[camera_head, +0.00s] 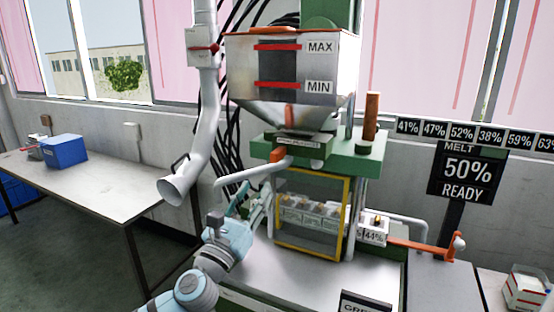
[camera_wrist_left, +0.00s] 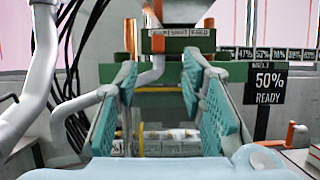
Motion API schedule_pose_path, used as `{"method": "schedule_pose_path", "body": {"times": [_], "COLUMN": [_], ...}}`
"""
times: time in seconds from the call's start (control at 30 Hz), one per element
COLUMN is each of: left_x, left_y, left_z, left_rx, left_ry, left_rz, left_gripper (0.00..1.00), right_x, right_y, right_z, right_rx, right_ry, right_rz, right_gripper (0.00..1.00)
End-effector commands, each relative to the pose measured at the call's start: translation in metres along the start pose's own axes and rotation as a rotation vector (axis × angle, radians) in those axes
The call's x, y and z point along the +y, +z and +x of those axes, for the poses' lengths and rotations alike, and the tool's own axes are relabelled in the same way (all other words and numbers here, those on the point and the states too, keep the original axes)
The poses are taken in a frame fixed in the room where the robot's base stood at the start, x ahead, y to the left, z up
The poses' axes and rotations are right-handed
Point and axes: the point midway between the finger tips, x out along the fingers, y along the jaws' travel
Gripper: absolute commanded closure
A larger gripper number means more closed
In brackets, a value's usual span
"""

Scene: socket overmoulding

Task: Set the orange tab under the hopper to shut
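The metal hopper (camera_head: 290,75) with MAX and MIN marks stands on the green top of the moulding machine. Under it, a small orange tab (camera_head: 278,154) sticks out at the left of a labelled block (camera_head: 302,143). My right gripper is not in view.
A grey bent pipe (camera_head: 240,178) passes left of the yellow-framed guard (camera_head: 312,175), near my left gripper. A wide pipe (camera_head: 200,150) hangs further left. An orange lever (camera_head: 425,245) is at right. The left table (camera_head: 95,180) holds a blue box (camera_head: 65,151).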

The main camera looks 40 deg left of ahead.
Motion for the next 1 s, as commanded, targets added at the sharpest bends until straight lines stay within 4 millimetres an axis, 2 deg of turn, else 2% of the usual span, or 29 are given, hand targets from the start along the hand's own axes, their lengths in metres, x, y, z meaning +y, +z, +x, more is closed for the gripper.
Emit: {"method": "schedule_pose_path", "body": {"times": [0.17,0.3,0.5,0.7,0.93,1.0], "left_x": [0.002,0.002,0.001,0.0,0.0,0.0], "left_y": [0.005,0.005,0.001,-0.001,-0.003,-0.003], "left_z": [0.038,0.08,0.122,0.138,0.139,0.139], "left_rx": [0.0,0.002,0.004,0.004,0.005,0.005], "left_ry": [0.008,0.007,0.004,0.001,0.001,0.001], "left_rz": [-0.009,-0.012,-0.011,-0.01,-0.009,-0.009], "left_gripper": [0.63,0.63,0.63,0.63,0.63,0.75], "right_x": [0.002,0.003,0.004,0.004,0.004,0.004], "right_y": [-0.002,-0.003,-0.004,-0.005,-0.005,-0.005], "right_z": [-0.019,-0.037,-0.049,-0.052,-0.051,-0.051], "right_rx": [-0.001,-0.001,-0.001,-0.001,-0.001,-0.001], "right_ry": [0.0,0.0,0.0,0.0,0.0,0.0], "right_rz": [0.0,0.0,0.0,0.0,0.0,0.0], "right_gripper": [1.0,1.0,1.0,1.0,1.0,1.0]}}
